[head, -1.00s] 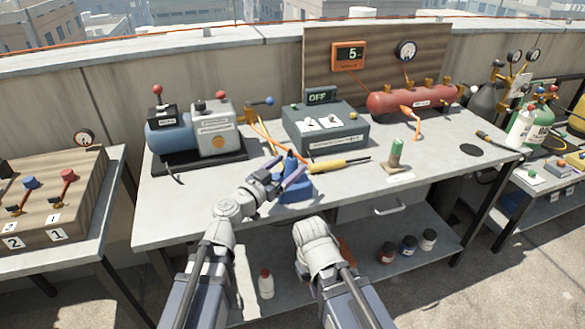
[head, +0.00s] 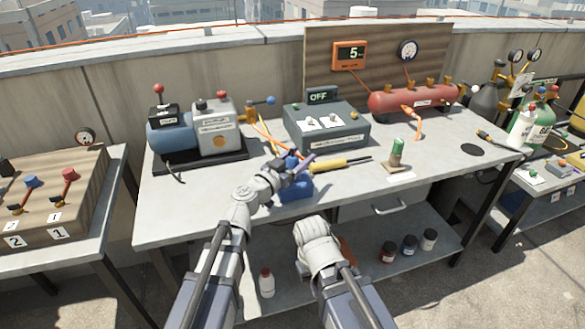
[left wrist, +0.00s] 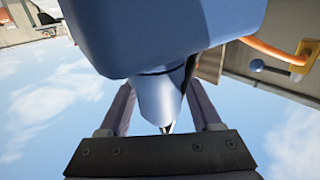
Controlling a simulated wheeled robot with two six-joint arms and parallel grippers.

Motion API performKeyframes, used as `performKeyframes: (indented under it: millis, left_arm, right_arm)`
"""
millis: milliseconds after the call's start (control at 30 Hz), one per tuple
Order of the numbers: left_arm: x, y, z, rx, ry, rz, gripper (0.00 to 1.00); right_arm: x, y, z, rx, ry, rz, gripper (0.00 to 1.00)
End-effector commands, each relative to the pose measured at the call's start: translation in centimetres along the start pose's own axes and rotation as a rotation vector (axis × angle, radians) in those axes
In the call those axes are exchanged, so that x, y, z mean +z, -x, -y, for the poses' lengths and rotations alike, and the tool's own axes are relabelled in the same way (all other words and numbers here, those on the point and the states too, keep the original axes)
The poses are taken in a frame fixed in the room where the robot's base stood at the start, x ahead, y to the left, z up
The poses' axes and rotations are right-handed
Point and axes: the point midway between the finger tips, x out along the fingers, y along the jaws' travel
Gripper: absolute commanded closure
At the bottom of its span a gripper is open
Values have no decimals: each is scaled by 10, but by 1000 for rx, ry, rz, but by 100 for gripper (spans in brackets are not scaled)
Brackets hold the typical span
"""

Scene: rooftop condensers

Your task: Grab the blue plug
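The blue plug (head: 291,162) stands at the front middle of the grey table, above a blue block (head: 296,190). In the left wrist view its tapered blue part (left wrist: 158,100) shows below a large blue body (left wrist: 165,35) that fills the top. My left gripper (head: 299,164) is at the plug, with a finger on each side of it. The fingers look open, with slim gaps beside the taper. In the head view my wrist and fingers partly hide the plug. My right arm ends low in front of the table; its fingers do not show.
A yellow-handled tool (head: 343,163) lies just right of the plug. Behind stand a grey switch box (head: 325,130) and a blue-and-white pump (head: 215,130). A green cylinder on a small base (head: 396,152) stands to the right. The table's left front is clear.

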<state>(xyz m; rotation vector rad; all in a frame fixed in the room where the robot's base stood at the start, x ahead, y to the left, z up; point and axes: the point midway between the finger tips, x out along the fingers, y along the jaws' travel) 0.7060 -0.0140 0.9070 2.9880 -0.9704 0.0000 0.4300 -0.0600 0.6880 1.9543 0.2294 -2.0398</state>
Motion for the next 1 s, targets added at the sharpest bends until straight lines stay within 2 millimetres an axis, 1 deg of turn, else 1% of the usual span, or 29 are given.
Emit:
performKeyframes:
  millis: [33, 67, 533, 567, 867, 1000]
  left_arm:
    - [0, 0, 0, 0, 0, 0, 42]
    - [0, 0, 0, 0, 0, 0, 45]
    - [0, 0, 0, 0, 0, 0, 98]
    - [0, 0, 0, 0, 0, 0, 100]
    - [-1, 0, 0, 0, 0, 0, 100]
    - [-6, 0, 0, 0, 0, 0, 100]
  right_arm:
    - [0, 0, 0, 0, 0, 0, 100]
    - [0, 0, 0, 0, 0, 0, 100]
    - [0, 0, 0, 0, 0, 0, 100]
    - [0, 0, 0, 0, 0, 0, 100]
    - [0, 1, 0, 0, 0, 0, 100]
    - [0, 6, 0, 0, 0, 0, 100]
